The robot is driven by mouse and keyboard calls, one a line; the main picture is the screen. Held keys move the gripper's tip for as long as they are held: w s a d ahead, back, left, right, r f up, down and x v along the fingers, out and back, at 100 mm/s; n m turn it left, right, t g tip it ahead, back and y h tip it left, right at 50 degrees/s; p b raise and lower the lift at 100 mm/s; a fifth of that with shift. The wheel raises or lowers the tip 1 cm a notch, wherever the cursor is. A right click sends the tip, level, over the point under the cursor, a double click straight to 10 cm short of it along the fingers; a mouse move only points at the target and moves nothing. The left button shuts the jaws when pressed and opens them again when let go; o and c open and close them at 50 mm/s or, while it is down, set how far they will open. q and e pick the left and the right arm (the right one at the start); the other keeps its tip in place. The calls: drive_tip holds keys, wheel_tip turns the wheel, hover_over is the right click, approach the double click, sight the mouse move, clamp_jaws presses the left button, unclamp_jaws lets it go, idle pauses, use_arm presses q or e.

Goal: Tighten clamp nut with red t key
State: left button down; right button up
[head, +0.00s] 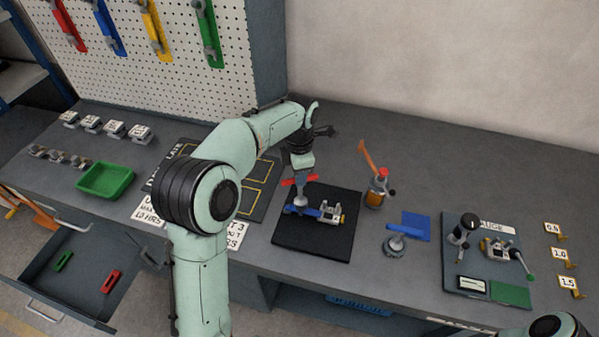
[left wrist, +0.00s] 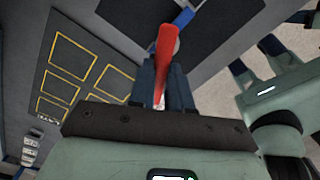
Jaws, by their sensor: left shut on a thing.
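The red T key (head: 290,181) stands upright with its red crossbar on top and its shank going down to the clamp. My left gripper (head: 300,174) is shut on the crossbar from above. In the left wrist view the red handle (left wrist: 164,60) shows between the fingers. The clamp (head: 328,213), with blue and metal parts, sits on the black mat (head: 315,245). The clamp nut is hidden at the key's lower end, so I cannot tell if the key is seated. My right gripper (left wrist: 252,54) shows in the left wrist view, its fingers apart and empty.
Further right are a blue pad (head: 411,225) and a gauge board (head: 462,262). A green tray (head: 106,181) is at the left. An open drawer (head: 75,275) juts out at lower left.

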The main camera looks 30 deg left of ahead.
use_arm(q)
drive_tip(key=shift+f, duration=0.8)
use_arm(e)
drive_tip(key=shift+s+f, duration=0.4)
drive_tip(key=shift+s, duration=0.05)
drive_tip(key=shift+w+r, duration=0.1)
